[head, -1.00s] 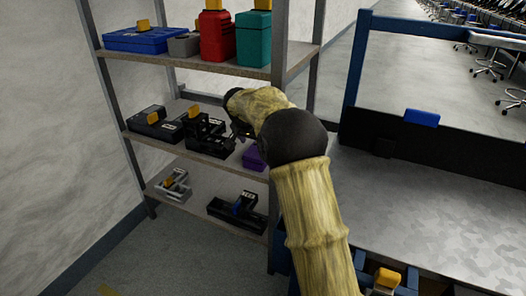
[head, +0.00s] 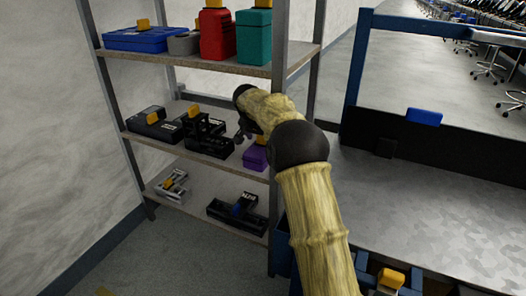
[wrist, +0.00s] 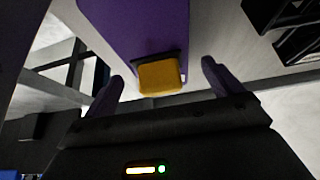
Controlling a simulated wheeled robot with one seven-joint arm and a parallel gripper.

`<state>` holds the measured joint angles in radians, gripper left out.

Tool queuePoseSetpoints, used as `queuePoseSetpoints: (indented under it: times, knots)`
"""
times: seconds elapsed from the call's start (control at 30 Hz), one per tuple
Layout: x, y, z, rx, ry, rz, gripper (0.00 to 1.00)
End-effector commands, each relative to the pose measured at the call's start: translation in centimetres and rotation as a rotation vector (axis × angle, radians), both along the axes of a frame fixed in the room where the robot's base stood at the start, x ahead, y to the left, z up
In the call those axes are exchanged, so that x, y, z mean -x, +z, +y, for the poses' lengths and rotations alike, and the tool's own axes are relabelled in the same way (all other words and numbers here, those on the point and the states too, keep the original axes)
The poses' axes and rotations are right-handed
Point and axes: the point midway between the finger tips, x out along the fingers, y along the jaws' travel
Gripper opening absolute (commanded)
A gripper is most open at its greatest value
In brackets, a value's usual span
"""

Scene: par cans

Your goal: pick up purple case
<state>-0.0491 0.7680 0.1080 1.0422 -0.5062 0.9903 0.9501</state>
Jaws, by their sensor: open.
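The purple case (head: 255,157) sits on the middle shelf near its right end, partly hidden by my arm in the head view. In the wrist view, the purple case (wrist: 138,28) shows at the top with a yellow handle (wrist: 160,76) on it. My gripper (wrist: 163,78) is open, with one finger on each side of the yellow handle and gaps visible on both sides. In the head view, my gripper (head: 241,134) is just above and left of the case, small and partly hidden.
Black cases (head: 208,143) with yellow handles stand to the left on the same shelf. The upper shelf (head: 190,60) holds blue, grey, red and teal cases. A shelf post (head: 277,90) rises close to the right of my gripper. A bare grey worktop (head: 430,210) lies to the right.

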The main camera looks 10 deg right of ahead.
Motion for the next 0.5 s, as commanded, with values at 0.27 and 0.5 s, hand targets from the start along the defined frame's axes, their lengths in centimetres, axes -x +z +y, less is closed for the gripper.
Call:
queuePoseSetpoints:
  times: [0.27,0.5]
  knots:
    - [0.01,-0.01,0.15,0.000,0.002,0.000,0.49]
    - [-0.02,0.11,0.15,0.000,0.002,-0.002,0.16]
